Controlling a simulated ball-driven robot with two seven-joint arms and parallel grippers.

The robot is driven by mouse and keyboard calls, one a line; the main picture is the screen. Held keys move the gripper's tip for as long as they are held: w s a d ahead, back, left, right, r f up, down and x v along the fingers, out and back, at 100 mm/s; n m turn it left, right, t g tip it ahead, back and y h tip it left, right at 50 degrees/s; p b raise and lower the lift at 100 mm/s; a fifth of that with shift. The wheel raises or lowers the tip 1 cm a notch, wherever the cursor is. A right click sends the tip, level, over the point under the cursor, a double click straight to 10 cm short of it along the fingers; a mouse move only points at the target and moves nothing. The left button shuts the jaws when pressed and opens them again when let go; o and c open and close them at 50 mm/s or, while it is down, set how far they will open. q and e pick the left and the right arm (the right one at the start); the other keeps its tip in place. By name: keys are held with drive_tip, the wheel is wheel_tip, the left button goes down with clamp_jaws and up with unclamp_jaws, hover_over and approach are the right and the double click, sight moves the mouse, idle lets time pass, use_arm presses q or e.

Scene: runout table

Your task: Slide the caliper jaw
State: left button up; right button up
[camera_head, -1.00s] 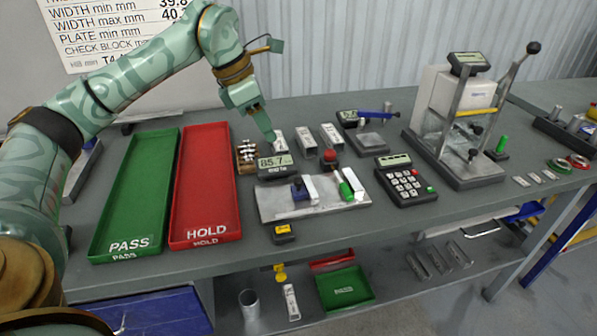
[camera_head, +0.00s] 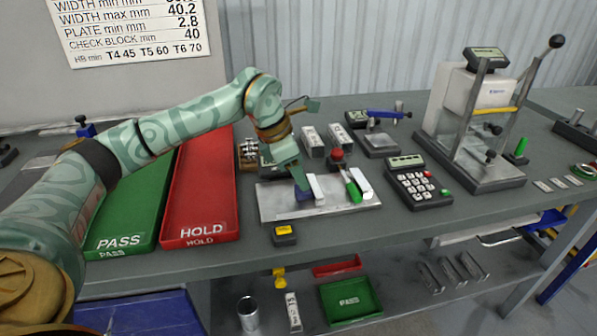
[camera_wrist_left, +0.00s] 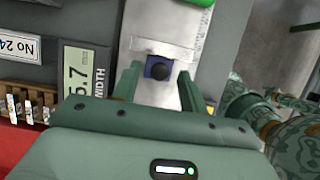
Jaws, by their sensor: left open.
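The caliper is a pale metal plate (camera_head: 335,205) on the bench with a blue jaw block (camera_head: 304,197), a white block (camera_head: 317,188) beside it and a green-handled part (camera_head: 350,187). My left gripper (camera_head: 301,182) is over the blue jaw and partly covers it. In the left wrist view the open fingers (camera_wrist_left: 160,72) stand on either side of the blue jaw (camera_wrist_left: 157,69), with gaps visible. The width readout (camera_wrist_left: 83,84) shows partly there, ending in 5.7; in the head view the gripper mostly hides it. My right gripper is in neither view.
A red HOLD tray (camera_head: 203,200) and a green PASS tray (camera_head: 135,205) lie left of the plate. A keypad (camera_head: 418,184) and a press stand (camera_head: 475,130) are to the right. A small yellow-topped box (camera_head: 284,234) sits at the front edge.

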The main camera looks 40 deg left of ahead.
use_arm(q)
clamp_jaws()
drive_tip(key=shift+w+d+r, duration=0.15)
drive_tip(key=shift+w+d, duration=0.1)
drive_tip(key=w+d+p, duration=0.1)
drive_tip(key=w+d, duration=0.1)
drive_tip(key=w+d+p, duration=0.1)
drive_tip(key=w+p, duration=0.1)
drive_tip(key=shift+w+d, duration=0.25)
drive_tip(key=shift+d, duration=0.1)
unclamp_jaws()
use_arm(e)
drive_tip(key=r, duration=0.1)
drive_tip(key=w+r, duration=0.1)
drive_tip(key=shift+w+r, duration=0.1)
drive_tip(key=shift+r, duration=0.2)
use_arm(q)
drive_tip(key=p+v, duration=0.4)
drive_tip(key=v, duration=1.2)
drive_tip(key=shift+p, duration=0.3)
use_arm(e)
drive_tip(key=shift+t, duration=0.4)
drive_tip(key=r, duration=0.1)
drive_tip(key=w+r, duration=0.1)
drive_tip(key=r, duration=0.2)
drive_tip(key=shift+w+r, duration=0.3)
use_arm(q)
drive_tip(key=shift+s, duration=0.1)
